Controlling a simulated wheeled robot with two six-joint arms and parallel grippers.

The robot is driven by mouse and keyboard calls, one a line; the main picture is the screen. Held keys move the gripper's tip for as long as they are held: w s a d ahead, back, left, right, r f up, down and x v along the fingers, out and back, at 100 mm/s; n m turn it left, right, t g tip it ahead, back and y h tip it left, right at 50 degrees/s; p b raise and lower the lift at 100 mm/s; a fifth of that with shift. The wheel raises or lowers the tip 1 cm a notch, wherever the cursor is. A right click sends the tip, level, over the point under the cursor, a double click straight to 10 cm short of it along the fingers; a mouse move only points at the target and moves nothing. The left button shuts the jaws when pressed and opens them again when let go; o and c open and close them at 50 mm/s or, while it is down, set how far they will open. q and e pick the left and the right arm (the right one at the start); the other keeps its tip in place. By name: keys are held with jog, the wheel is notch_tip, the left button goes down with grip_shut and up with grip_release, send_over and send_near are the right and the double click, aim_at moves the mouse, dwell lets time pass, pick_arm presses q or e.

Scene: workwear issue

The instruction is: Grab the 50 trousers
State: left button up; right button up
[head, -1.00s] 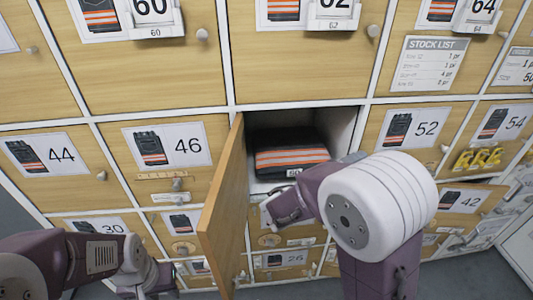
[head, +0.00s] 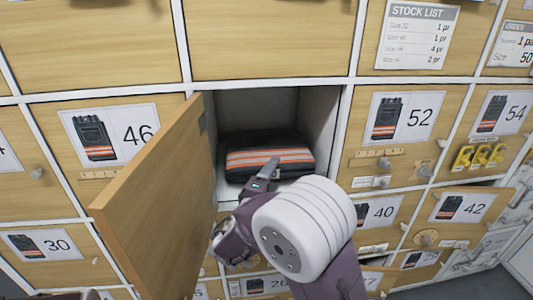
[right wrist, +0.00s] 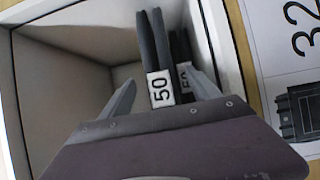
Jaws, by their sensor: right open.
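Dark folded trousers with orange and silver stripes (head: 285,145) lie in an open locker compartment (head: 318,110). In the right wrist view, two dark folded edges stand side by side, and the nearer trousers carry a white label reading 50 (right wrist: 160,88). A second label, partly hidden, also seems to read 50 (right wrist: 186,80). My right gripper (head: 248,195) is at the compartment's mouth, just in front of the trousers. In the right wrist view the fingers (right wrist: 162,80) are apart, one on each side of the nearer label, and not closed on it. My left gripper is out of view.
The compartment's wooden door (head: 150,195) stands open on the left, close to my right gripper. Closed lockers 46 (head: 98,135) and 52 (head: 405,125) flank it. Door 42 (head: 455,206) at the lower right appears ajar. Yellow tags (head: 478,156) hang under 54.

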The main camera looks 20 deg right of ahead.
aim_at(267, 150)
jog(key=b+x, duration=0.1)
jog(key=x, duration=0.4)
jog(key=shift+w, duration=0.35)
jog(key=shift+r, duration=0.1)
grip_shut()
